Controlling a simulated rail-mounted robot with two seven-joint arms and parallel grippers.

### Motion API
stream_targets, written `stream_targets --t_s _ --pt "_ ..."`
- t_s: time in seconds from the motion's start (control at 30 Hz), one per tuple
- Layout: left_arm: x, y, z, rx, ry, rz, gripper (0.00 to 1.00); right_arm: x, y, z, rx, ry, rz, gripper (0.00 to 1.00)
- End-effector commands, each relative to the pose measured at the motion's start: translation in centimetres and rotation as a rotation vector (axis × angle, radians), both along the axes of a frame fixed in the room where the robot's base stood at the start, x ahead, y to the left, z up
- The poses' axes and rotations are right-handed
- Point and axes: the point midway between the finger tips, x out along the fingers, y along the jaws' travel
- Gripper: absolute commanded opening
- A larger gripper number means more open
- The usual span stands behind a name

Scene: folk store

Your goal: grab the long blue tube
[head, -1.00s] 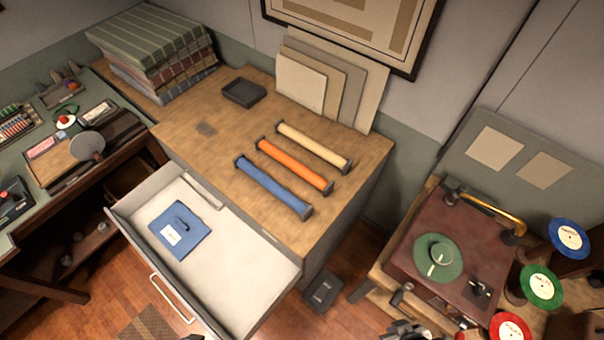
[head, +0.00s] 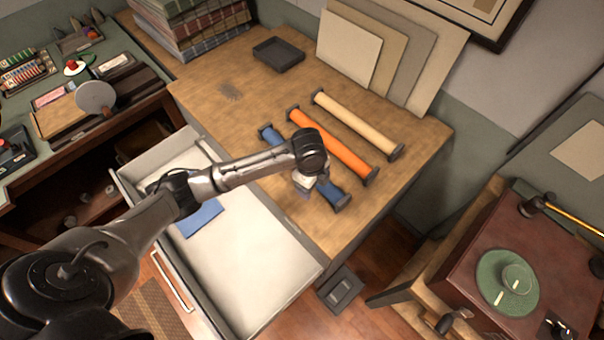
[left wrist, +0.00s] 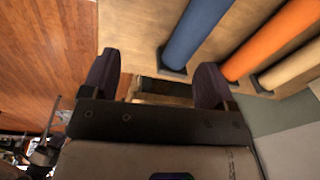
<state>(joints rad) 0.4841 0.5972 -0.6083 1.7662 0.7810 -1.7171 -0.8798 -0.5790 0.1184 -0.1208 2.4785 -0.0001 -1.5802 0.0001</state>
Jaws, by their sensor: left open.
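The long blue tube (head: 329,190) lies on the wooden cabinet top, with dark end caps. In the head view my left arm crosses its middle and hides part of it. My right gripper is not in view.
An orange tube (head: 330,144) and a cream tube (head: 355,125) lie beside it, roughly parallel. A dark tray (head: 279,54) sits farther back. The open drawer (head: 235,265) below holds a blue item (head: 200,217). A record player (head: 475,265) stands at right.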

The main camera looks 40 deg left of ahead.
Motion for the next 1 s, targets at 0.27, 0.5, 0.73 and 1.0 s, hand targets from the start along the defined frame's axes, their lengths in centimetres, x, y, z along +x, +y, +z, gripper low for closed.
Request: stream_targets --t_s 0.27,0.5,0.73,1.0 --pt "6.0 7.6 1.6 0.07 0.044 -0.141 0.8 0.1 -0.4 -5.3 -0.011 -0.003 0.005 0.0" --pt "7.4 10.4 2.9 0.073 0.062 -0.178 0.8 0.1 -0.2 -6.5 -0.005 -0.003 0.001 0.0" --pt "7.5 10.8 -0.2 0.071 0.065 -0.184 0.8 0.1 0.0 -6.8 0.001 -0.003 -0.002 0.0" --pt "7.5 10.7 -4.0 0.071 0.065 -0.182 0.8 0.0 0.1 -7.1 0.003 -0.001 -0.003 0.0"
